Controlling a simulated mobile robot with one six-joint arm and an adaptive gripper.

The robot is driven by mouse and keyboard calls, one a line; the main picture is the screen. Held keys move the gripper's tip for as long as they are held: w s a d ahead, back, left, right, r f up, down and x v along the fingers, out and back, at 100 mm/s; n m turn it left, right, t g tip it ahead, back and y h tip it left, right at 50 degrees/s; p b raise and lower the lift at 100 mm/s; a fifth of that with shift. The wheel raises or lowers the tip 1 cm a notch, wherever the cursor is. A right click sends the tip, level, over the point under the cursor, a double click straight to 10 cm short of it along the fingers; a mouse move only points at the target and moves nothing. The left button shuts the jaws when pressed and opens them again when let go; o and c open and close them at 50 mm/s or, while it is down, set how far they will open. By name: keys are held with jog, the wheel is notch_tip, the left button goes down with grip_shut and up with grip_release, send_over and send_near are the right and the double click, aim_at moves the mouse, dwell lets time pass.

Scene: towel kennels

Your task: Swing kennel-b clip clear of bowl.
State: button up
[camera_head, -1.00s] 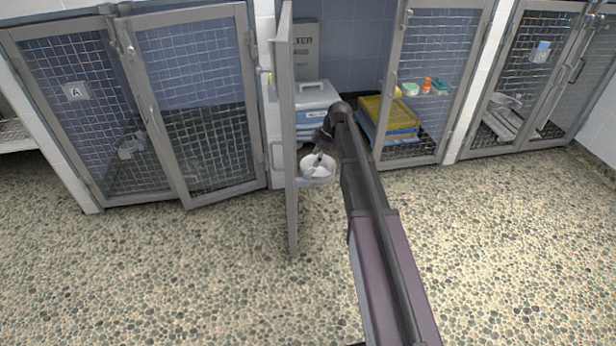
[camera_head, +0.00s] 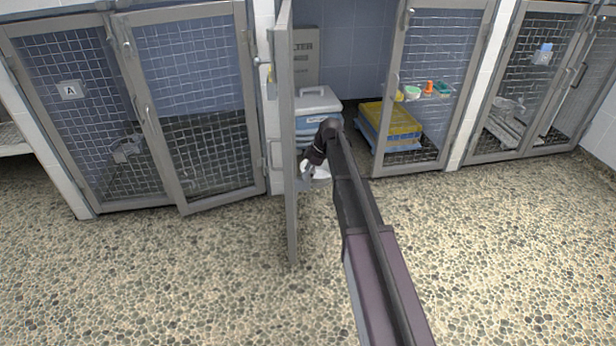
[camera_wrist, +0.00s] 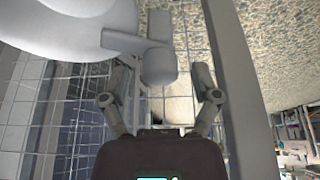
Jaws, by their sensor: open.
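The kennel door in the middle (camera_head: 286,140) stands open, seen nearly edge-on in the head view. A pale bowl (camera_head: 318,171) hangs on its inner side, mostly hidden by my arm. In the wrist view the bowl (camera_wrist: 75,30) fills the upper left as a smooth grey round shape. A grey T-shaped clip (camera_wrist: 152,52) with a thick rounded end lies against the bowl's right side, in front of the door mesh. My gripper (camera_wrist: 160,80) is open, with one finger on each side of the clip's rounded end. I cannot tell whether either finger touches it.
A blue-and-white lidded box (camera_head: 316,101) and a yellow-and-blue crate (camera_head: 400,122) stand in the open kennel. The closed kennel marked A (camera_head: 70,90) is at left, another closed kennel at right. A door frame bar (camera_wrist: 245,90) runs close beside my right finger. The pebbled floor is clear.

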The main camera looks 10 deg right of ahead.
dwell(0.3)
grip_shut()
jog(key=shift+s+m, duration=0.1)
jog(key=shift+m, duration=0.4)
jog(key=m+t, duration=0.1)
jog(key=m, duration=0.1)
jog(key=shift+s+m+h, duration=0.1)
jog(key=shift+m+h, duration=0.2)
jog(key=shift+m, duration=0.1)
jog(key=m+t+h, duration=0.1)
jog(key=m, duration=0.3)
jog(key=shift+a+t, duration=0.1)
jog(key=shift+t, duration=0.3)
jog(key=m+h, duration=0.1)
jog(key=m, duration=0.1)
jog(key=m+h, duration=0.1)
jog(key=m, duration=0.2)
jog(key=shift+m+t, duration=0.3)
jog(key=m, duration=0.2)
jog(key=m+h, duration=0.1)
jog(key=m, duration=0.1)
jog(key=shift+a+h, duration=0.1)
jog(key=shift+h, duration=0.2)
jog(key=shift+m, duration=0.3)
